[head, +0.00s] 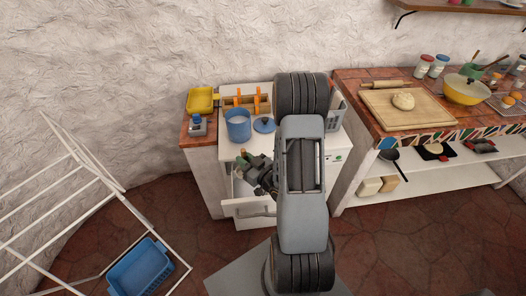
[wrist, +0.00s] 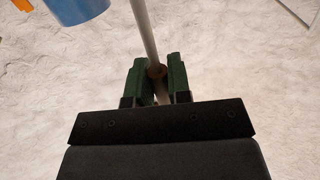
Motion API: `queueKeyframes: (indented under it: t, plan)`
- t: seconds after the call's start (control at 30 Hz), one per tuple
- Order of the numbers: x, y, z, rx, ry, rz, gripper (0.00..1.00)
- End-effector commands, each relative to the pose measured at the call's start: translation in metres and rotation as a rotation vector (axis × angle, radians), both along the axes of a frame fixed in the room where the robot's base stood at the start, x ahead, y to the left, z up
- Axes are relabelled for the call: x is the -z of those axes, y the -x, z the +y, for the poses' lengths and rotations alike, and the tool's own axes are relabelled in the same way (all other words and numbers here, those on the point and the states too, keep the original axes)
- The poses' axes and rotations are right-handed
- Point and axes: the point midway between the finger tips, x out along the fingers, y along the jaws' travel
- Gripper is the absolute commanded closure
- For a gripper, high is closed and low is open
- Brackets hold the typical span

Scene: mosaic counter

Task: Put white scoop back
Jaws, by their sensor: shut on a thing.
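My gripper (head: 247,163) is at the front of the white cabinet, left of my arm, over the pulled-out drawer. In the wrist view its green fingers (wrist: 157,84) are shut on a small brown piece (wrist: 157,72). A thin pale bar (wrist: 146,30) runs past that spot; I cannot tell whether it is part of the held thing or lies behind it. I cannot make out the white scoop for certain in either view. A blue pot (head: 238,126) with pale contents stands on the cabinet top, behind the gripper; it also shows in the wrist view (wrist: 76,8).
The drawer (head: 254,219) stands out at the cabinet front. A blue lid (head: 264,125), an orange-handled rack (head: 258,101) and a yellow tray (head: 199,100) are nearby. A white drying rack (head: 82,165) with a blue basin (head: 140,270) stands left. A tiled counter (head: 352,90) stands right.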

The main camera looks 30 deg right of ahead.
Motion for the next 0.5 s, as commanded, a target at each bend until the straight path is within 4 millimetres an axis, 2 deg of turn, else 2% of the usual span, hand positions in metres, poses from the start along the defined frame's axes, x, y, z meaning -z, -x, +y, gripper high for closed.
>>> queueKeyframes:
  t: [0.23,0.5]
  plan:
    - [-0.059,-0.016,-0.042,0.097,0.009,-0.011,1.0]
    - [-0.117,-0.009,-0.079,0.262,0.005,-0.003,1.0]
